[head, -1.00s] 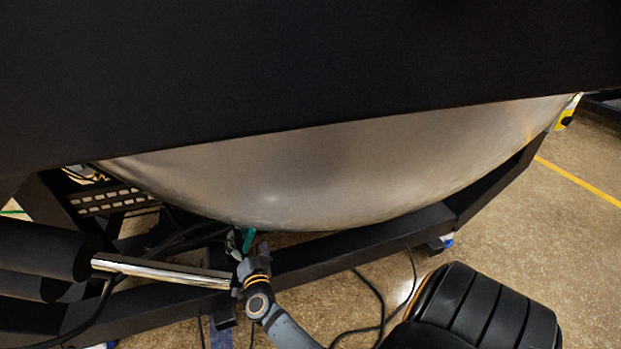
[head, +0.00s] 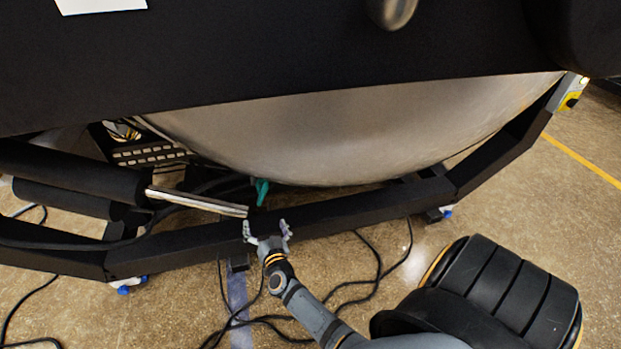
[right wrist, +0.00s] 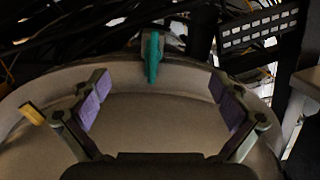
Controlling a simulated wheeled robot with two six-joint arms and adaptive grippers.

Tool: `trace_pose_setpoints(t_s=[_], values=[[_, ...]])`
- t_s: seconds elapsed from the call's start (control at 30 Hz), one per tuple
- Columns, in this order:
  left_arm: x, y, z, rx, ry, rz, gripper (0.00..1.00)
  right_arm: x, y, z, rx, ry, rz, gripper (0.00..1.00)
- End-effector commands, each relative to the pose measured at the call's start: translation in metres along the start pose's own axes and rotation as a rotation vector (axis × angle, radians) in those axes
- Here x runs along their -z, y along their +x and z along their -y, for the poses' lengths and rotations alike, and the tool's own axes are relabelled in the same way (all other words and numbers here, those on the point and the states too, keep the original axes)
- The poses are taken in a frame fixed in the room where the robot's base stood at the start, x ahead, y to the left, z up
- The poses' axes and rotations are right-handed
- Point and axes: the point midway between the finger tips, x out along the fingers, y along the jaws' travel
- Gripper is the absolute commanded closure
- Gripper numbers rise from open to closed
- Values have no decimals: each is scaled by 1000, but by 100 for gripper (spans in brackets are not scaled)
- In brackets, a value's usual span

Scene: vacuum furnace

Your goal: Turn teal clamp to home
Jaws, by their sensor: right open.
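The teal clamp (head: 261,190) is a small upright handle at the lower rim of the big metal vessel (head: 340,130). In the right wrist view the teal clamp (right wrist: 152,57) stands upright near the top middle, on the rim of the round metal body. My right gripper (head: 267,226) is open and empty, a little below and in front of the clamp in the head view. In the right wrist view its two purple-padded fingers (right wrist: 164,97) are spread wide, with the clamp beyond them and between their directions, apart from both. My left gripper is not in view.
A black frame beam (head: 340,213) runs below the vessel. A shiny rod (head: 195,201) from a black cylinder ends just left of my right gripper. Black cables (head: 370,270) lie on the floor. A dark slotted panel (right wrist: 258,30) stands behind, to the right.

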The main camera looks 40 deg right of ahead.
Motion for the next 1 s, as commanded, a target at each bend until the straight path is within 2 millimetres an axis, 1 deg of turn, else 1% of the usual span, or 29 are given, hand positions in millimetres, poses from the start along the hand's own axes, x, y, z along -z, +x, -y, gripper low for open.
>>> trace_pose_setpoints(t_s=[0.03,0.27,0.47,0.7,0.77,0.9,1.0], values=[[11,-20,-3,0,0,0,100,9,-6,4,9,-19,28,0],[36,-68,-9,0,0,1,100,-4,-33,5,60,-111,179,0],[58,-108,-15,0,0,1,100,-15,-64,-2,94,-186,324,0],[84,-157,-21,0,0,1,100,-25,-113,-18,118,-272,513,0],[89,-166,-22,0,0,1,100,-28,-125,-23,121,-290,555,0],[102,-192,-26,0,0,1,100,-29,-156,-36,123,-334,657,0],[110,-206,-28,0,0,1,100,-30,-177,-46,122,-361,725,0]])
